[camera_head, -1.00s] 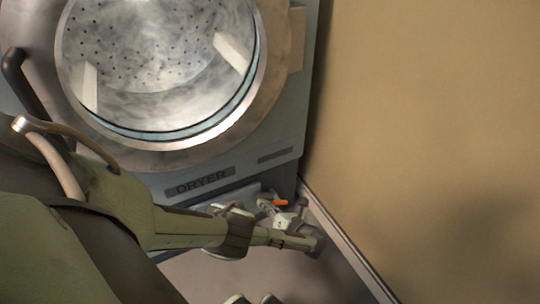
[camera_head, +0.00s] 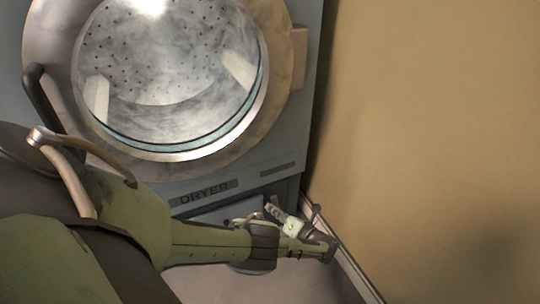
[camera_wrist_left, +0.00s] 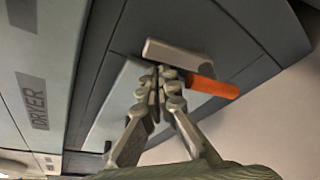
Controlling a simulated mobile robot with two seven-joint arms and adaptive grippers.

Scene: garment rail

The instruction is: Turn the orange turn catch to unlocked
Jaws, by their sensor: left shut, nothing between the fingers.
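The orange turn catch (camera_wrist_left: 212,86) shows in the left wrist view as a short orange bar beside a pale grey bar (camera_wrist_left: 178,54), on the dark lower panel of the dryer. My left gripper (camera_wrist_left: 165,84) is shut and empty, its fingertips just left of the orange bar and below the grey bar. I cannot tell whether they touch. In the head view my left gripper (camera_head: 271,204) is low at the dryer's right corner, and no orange shows there. My right gripper is not in view.
The dryer (camera_head: 250,175) has a round glass door (camera_head: 170,75) and a dark handle (camera_head: 45,105) at its left. A tan wall (camera_head: 430,130) with a skirting board stands close on the right. Grey floor (camera_head: 280,280) shows below.

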